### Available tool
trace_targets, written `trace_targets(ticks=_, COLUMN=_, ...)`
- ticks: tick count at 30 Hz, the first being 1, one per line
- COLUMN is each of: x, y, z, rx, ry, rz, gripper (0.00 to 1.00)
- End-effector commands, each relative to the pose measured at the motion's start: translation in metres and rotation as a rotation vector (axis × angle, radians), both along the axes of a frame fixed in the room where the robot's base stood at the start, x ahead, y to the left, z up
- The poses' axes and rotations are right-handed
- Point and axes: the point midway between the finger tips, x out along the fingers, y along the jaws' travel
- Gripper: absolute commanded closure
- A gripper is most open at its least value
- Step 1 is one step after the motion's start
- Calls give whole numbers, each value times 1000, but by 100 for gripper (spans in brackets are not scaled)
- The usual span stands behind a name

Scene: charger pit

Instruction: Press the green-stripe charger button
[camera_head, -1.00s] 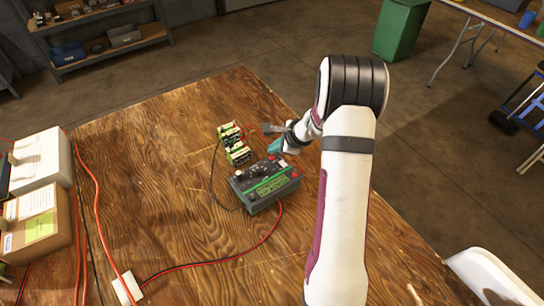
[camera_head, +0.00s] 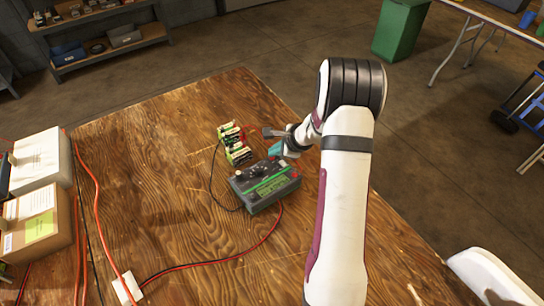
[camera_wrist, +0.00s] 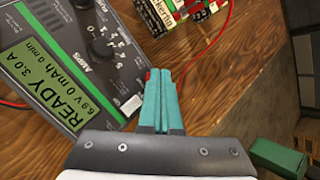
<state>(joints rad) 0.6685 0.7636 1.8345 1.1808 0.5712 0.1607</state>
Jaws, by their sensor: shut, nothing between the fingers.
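The charger (camera_head: 284,190) is a dark grey box with a green stripe, knobs and a lit green display, on the wooden table. In the wrist view the charger (camera_wrist: 128,12) fills the upper left, its display reading READY 3.0 A. My gripper (camera_head: 276,150) is at the charger's far right corner. In the wrist view my gripper (camera_wrist: 156,72) has its teal fingers together and empty, tips over or near the charger's edge. A small red part shows beside the fingertips. I cannot tell whether they touch the charger.
Green-and-white batteries (camera_head: 236,146) stand just behind the charger, with red and black leads. A red cable (camera_head: 220,258) curves across the table front. White and brown boxes (camera_head: 38,225) sit at the left. The table's middle left is clear.

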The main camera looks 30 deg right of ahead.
Motion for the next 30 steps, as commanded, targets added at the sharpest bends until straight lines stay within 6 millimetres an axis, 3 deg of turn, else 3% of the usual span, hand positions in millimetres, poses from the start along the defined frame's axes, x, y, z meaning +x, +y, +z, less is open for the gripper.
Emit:
trace_targets(ticks=16, x=-1, y=0, z=-3, rx=-1, ry=1, rz=1, gripper=100)
trace_targets(ticks=30, x=2, y=0, z=12, rx=0, ry=0, rz=0, gripper=100)
